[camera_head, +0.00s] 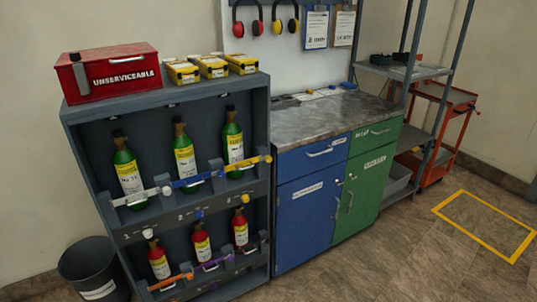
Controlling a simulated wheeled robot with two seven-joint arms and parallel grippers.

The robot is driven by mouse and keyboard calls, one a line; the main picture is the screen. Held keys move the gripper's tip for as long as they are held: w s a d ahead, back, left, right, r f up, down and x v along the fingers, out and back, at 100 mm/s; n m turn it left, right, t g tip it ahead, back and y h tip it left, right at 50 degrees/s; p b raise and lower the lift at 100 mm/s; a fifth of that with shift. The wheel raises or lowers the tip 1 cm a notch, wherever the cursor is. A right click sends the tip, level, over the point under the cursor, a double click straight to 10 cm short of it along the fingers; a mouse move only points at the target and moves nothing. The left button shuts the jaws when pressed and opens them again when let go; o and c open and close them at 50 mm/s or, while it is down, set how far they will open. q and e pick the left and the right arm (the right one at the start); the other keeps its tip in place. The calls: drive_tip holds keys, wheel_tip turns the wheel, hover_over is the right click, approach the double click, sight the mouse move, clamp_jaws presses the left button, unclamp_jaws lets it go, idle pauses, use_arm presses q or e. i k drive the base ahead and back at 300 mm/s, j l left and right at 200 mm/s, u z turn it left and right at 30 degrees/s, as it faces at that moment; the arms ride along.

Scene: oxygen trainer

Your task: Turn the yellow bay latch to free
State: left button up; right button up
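A grey rack (267,130) holds bottles in two rows of bays. The yellow latch bar (246,163) lies across the front of the upper right bay, roughly level. A green bottle (233,142) with a yellow label stands upright behind it. A blue latch bar (197,180) crosses the upper middle bay and a white one (142,197) the upper left bay, each in front of a green bottle. Neither of my grippers shows in this view.
Red bottles (201,243) stand in the lower bays behind orange, purple and dark bars. A red box (110,73) and yellow cases (213,67) sit on top. A blue and green cabinet (310,206) adjoins right; a bin (88,268) stands left.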

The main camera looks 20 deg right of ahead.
sight(267, 159)
drive_tip(key=i+l, duration=0.15)
drive_tip(key=l, duration=0.2)
drive_tip(key=i+l+u, duration=0.2)
drive_tip(key=i+l, duration=0.15)
drive_tip(key=l, duration=0.3)
drive_tip(key=i+l, duration=0.1)
drive_tip(key=l, duration=0.25)
drive_tip(key=l+u, duration=0.1)
drive_tip(key=l, duration=0.65)
drive_tip(key=l+u, duration=0.1)
drive_tip(key=l, duration=0.7)
drive_tip(key=k+l+u, duration=0.1)
drive_tip(key=l, duration=0.65)
